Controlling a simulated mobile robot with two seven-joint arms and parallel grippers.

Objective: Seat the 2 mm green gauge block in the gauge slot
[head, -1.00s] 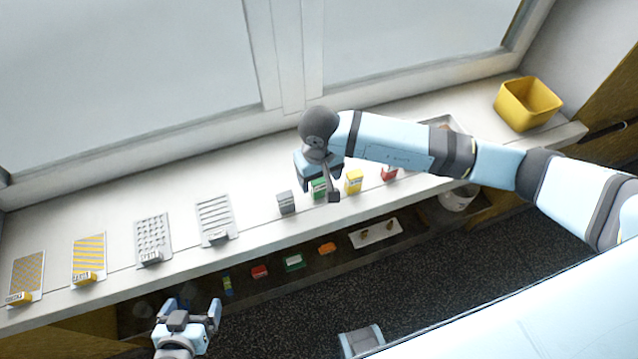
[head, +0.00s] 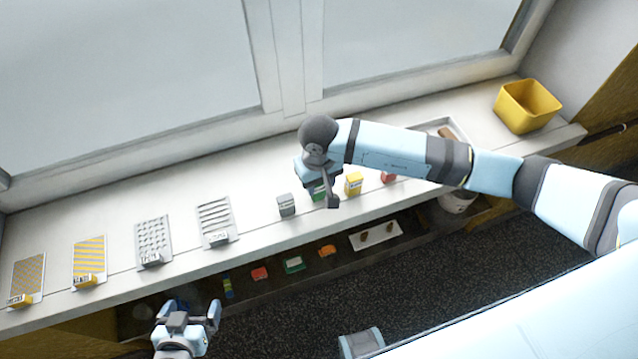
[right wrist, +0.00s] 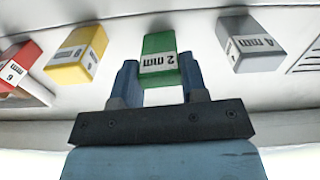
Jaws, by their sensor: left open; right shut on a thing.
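The green block (head: 317,195), marked 2 mm, is on the white ledge between a grey and a yellow block. In the right wrist view the green block (right wrist: 159,45) sits between the two blue fingers of my right gripper (right wrist: 160,85), which is shut on it. In the head view my right gripper (head: 320,188) partly covers the block. I cannot tell whether it is lifted off the ledge. My left gripper (head: 187,308) is open and empty, low in front of the ledge. I cannot make out the gauge slot for certain.
The grey 4 mm block (head: 286,205), yellow block (head: 353,183) and red block (head: 388,177) stand close beside the green one. Several mesh panels, such as the slotted one (head: 216,215), lie to the left. A yellow bin (head: 528,105) stands far right. Small items lie on a lower shelf.

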